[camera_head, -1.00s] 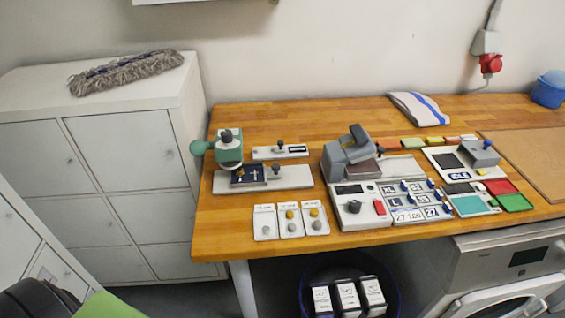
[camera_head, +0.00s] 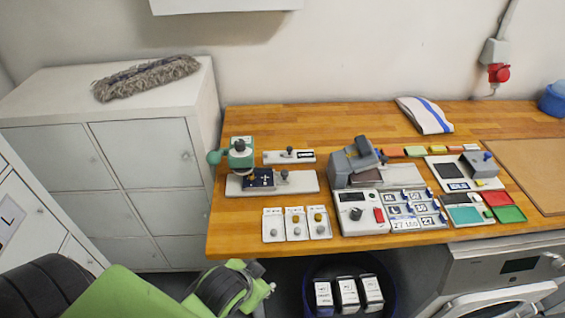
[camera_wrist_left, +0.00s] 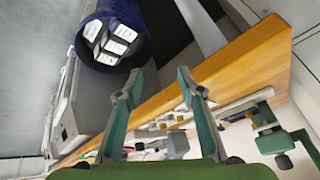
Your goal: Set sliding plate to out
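A green press (camera_head: 240,153) stands at the left end of the wooden table. In front of it a dark blue plate (camera_head: 262,180) with white marks lies on a long light base (camera_head: 303,182), with a small grey knob (camera_head: 284,175) near its right side. I take this as the sliding plate; its setting is unreadable. My left arm reaches in low, in front of the table's front edge. In the left wrist view my left gripper (camera_wrist_left: 160,74) is open and empty, with the table edge beyond its fingers; the press shows at the right (camera_wrist_left: 272,140). My right gripper is out of view.
A small slider panel (camera_head: 289,156) lies behind the base, several button tiles (camera_head: 296,224) in front. A grey machine (camera_head: 355,160) and panel stand to the right. A dark bin (camera_head: 391,290) with white-topped boxes is below the table. White lockers (camera_head: 150,160) stand left.

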